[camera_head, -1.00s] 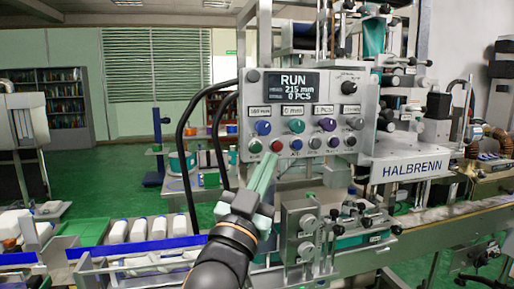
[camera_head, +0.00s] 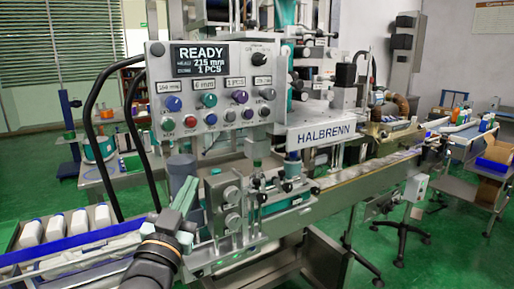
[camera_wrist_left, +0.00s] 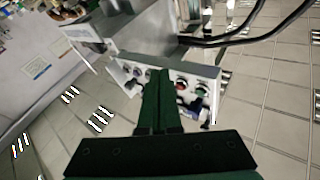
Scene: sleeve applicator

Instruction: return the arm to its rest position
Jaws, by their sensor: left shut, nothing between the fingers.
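My left gripper (camera_head: 186,194) is in front of the machine, below the left part of the control panel (camera_head: 154,90). Its green fingers are shut with nothing between them and stand apart from the panel's buttons. In the left wrist view the closed fingers (camera_wrist_left: 158,90) point toward the row of knobs and buttons on the panel (camera_wrist_left: 209,73). The panel's display (camera_head: 200,58) reads READY, 215 mm, 1 PCS. The red button (camera_head: 167,123) is in plain view in the head view. My right gripper is not in view.
A tray with several white bottles (camera_head: 56,226) is at the lower left. A grey cylinder (camera_head: 181,168) stands just behind my left gripper. The conveyor (camera_head: 350,190) runs to the right, past the HALBRENN housing (camera_head: 321,136). Green floor (camera_head: 440,255) is open at the lower right.

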